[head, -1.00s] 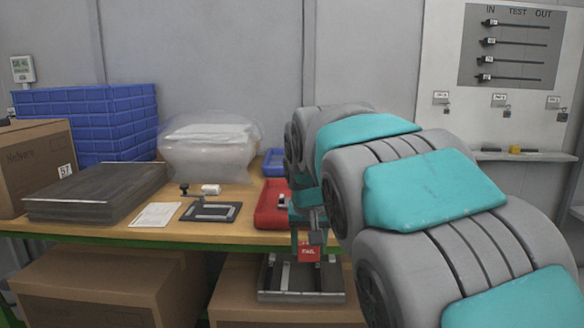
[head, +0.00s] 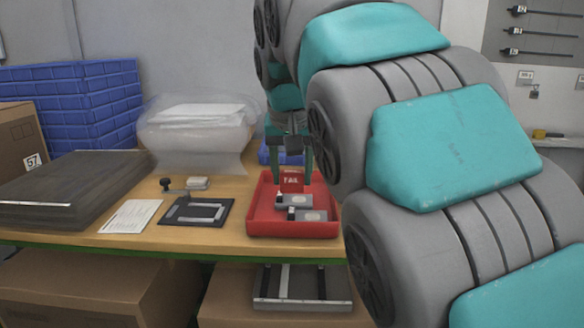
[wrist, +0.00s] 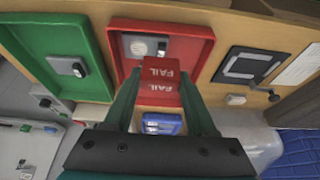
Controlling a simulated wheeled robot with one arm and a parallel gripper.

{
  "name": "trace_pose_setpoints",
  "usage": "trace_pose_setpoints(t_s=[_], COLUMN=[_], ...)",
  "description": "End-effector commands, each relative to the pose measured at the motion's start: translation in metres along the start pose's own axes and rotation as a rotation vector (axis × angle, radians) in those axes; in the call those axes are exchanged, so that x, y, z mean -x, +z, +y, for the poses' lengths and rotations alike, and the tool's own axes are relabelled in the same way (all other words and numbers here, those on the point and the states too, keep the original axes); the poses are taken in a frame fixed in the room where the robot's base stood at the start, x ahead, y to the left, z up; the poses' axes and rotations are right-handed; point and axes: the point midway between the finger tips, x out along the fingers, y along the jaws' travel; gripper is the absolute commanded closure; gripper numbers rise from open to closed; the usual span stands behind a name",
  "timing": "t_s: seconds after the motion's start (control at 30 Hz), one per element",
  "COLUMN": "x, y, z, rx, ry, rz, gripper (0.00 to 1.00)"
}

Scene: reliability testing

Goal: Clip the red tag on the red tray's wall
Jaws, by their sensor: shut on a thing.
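The red tray (head: 262,226) sits on the workbench in the head view, with two grey devices (head: 294,200) in it. My gripper (head: 292,178) is shut on the red tag (head: 292,186), marked FAIL, at the tray's back wall. In the wrist view the tag (wrist: 160,88) is between the fingers of my gripper (wrist: 160,78) and overlaps the near wall of the red tray (wrist: 196,62). I cannot tell whether the tag is on the wall or just above it.
In the wrist view a green tray (wrist: 88,30) is left of the red tray and a blue tray (wrist: 150,117) is below it. A black fixture (head: 180,211), a paper sheet (head: 128,217) and a plastic-wrapped bundle (head: 195,140) lie left in the head view.

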Motion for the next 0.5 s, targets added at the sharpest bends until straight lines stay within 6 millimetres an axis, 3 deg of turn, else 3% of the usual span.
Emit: trace_pose_setpoints(t_s=[0.5], x=[-0.043], y=[0.019], z=[0.0], rx=[0.0], ry=[0.001], rz=[-0.001], gripper=[0.96])
